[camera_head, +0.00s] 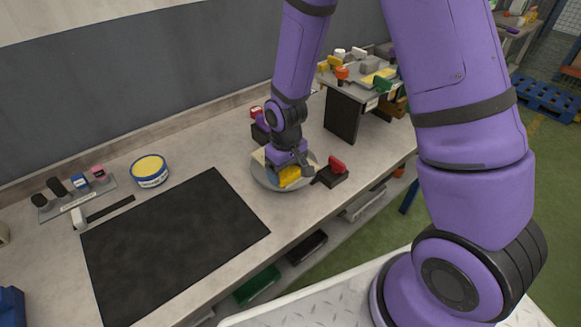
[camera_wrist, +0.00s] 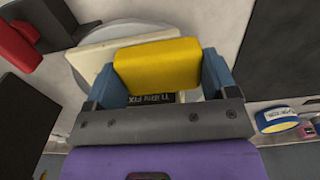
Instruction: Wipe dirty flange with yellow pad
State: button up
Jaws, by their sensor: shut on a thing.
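The yellow pad (camera_head: 289,177) is held in my gripper (camera_head: 288,162). In the wrist view the pad (camera_wrist: 157,66) sits between the two blue fingers of my gripper (camera_wrist: 160,80). A round grey disc (camera_head: 266,182), which looks like the flange, lies on the bench directly below the pad. A cream-coloured piece (camera_wrist: 95,57) shows between the pad and the disc in the wrist view. The pad is over the disc, near its front; I cannot tell if it touches. Much of the disc is hidden, and no dirt can be made out.
A red-handled clamp (camera_head: 333,171) stands at the disc's right; another red-topped one (camera_head: 257,115) is behind it. A raised stand (camera_head: 343,112) with coloured parts is at back right. A black mat (camera_head: 175,245) and a blue-yellow tin (camera_head: 149,171) lie left.

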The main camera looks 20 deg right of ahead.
jog(key=shift+s+a, duration=0.1)
jog(key=shift+a, duration=0.1)
jog(key=shift+d, duration=0.15)
jog(key=shift+w+d, duration=0.35)
jog(key=shift+d, duration=0.55)
jog(key=shift+d, duration=0.1)
jog(key=shift+w+d, duration=0.35)
jog(key=shift+d, duration=0.55)
jog(key=shift+r, duration=0.1)
